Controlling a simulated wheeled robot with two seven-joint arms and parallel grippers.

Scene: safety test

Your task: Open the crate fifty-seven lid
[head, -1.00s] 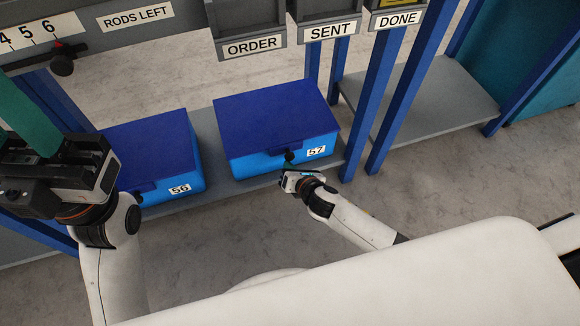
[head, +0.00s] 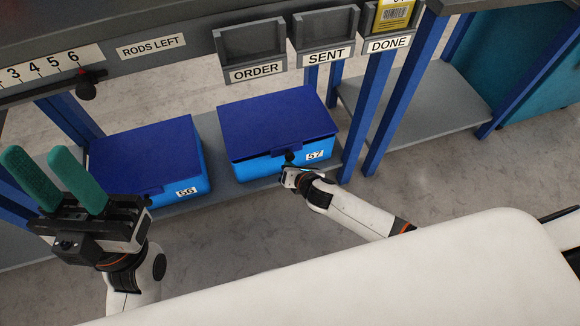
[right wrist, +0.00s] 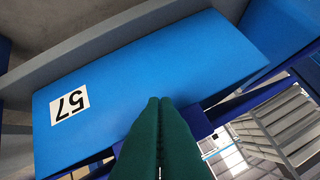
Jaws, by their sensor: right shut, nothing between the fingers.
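Crate fifty-seven (head: 260,167) is a light blue box with a white 57 label (head: 314,155), on the low grey shelf. Its dark blue lid (head: 278,115) is slightly raised at the front, with a narrow dark gap under its edge. My right gripper (head: 289,163) is at the middle of the crate's front, by the lid's front tab. In the right wrist view its green fingers (right wrist: 160,108) are together and empty against the tab (right wrist: 197,121); the crate's front (right wrist: 150,70) appears upside down. Contact is partly hidden. My left gripper (head: 40,168) is open and empty at the left.
Crate fifty-six (head: 168,195), with its lid (head: 145,152) down, stands left on the same shelf (head: 222,185). Blue posts (head: 392,95) rise to the right. Above are the bench edge and the ORDER tray (head: 250,42), SENT tray (head: 325,25) and DONE tray (head: 390,18).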

